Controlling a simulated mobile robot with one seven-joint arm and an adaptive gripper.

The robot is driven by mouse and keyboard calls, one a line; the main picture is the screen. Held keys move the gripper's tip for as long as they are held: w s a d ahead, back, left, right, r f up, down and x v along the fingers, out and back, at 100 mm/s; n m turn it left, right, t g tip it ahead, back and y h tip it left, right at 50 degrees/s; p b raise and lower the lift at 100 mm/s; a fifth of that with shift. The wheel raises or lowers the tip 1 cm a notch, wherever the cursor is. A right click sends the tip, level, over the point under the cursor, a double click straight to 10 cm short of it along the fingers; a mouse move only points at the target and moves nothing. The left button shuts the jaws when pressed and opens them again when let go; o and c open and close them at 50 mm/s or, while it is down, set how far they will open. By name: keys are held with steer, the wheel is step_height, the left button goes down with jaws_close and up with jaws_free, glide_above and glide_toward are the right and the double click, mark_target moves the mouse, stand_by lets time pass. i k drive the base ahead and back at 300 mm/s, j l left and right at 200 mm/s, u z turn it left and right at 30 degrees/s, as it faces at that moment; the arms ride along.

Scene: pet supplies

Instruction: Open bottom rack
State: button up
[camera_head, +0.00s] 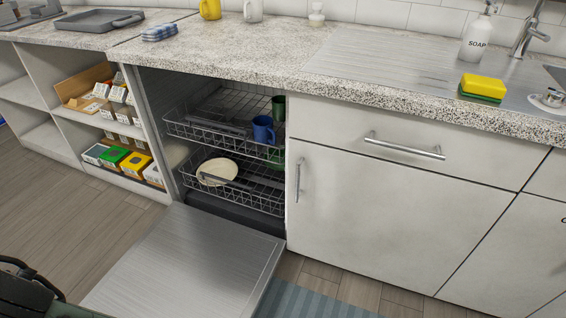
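The bottom rack (262,199) is a dark wire basket low inside the open dishwasher. It holds a cream plate (217,171) and a green cup (276,160) at its right. The rack sits within the dishwasher cavity, above the inner edge of the lowered door (190,265). The top rack (200,136) is above it and holds a blue mug (263,129) and a dark green cup (279,108). My gripper is not visible; only a dark part, perhaps of my own body, shows at the lower left corner.
The lowered door covers the floor in front of the racks. White cabinets with handles (404,146) stand at the right, open shelves with boxes (120,160) at the left. A striped mat (305,303) lies on the floor. The countertop (235,50) overhangs the dishwasher.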

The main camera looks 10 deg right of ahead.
mark_target(250, 189)
steer(key=i+l+u, duration=0.5)
steer(key=i+l, duration=0.3)
